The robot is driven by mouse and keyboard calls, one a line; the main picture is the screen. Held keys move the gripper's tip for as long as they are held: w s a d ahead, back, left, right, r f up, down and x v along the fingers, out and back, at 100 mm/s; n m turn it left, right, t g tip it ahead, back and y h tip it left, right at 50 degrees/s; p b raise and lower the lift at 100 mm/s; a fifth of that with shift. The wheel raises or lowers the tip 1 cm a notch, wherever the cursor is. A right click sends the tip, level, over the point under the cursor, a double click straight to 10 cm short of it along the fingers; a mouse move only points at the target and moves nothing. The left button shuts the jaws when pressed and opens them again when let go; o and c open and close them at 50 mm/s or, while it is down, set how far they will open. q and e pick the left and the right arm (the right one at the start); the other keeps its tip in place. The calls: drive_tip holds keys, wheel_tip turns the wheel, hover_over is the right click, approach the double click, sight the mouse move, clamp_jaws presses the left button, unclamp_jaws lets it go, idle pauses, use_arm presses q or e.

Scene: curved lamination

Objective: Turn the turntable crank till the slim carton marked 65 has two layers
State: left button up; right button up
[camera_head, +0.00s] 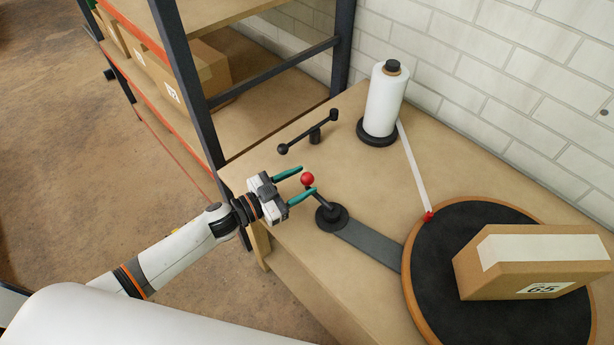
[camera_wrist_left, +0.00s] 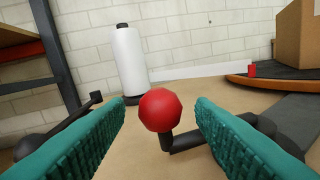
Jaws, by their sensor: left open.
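The slim carton (camera_head: 535,272) marked 65 lies on the black-topped turntable (camera_head: 440,240) at the right, with a white strip along its top. The crank's red knob (camera_head: 307,179) sits on a dark arm at the end of a grey link (camera_head: 365,245) leading to the turntable. My left gripper (camera_head: 307,181) is open, its teal fingers on either side of the red knob. In the left wrist view the red knob (camera_wrist_left: 160,109) shows between the open fingers, with gaps on both sides. The carton (camera_wrist_left: 297,35) is partly cut off there. My right gripper is not in view.
A white film roll (camera_head: 385,100) stands on a black base; a white strip runs from it to a red clip (camera_head: 428,216) at the turntable's rim. A shelf rack (camera_head: 190,85) with cartons is at the left.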

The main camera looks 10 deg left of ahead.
use_arm(q)
drive_tip(key=shift+x, duration=1.15)
clamp_jaws()
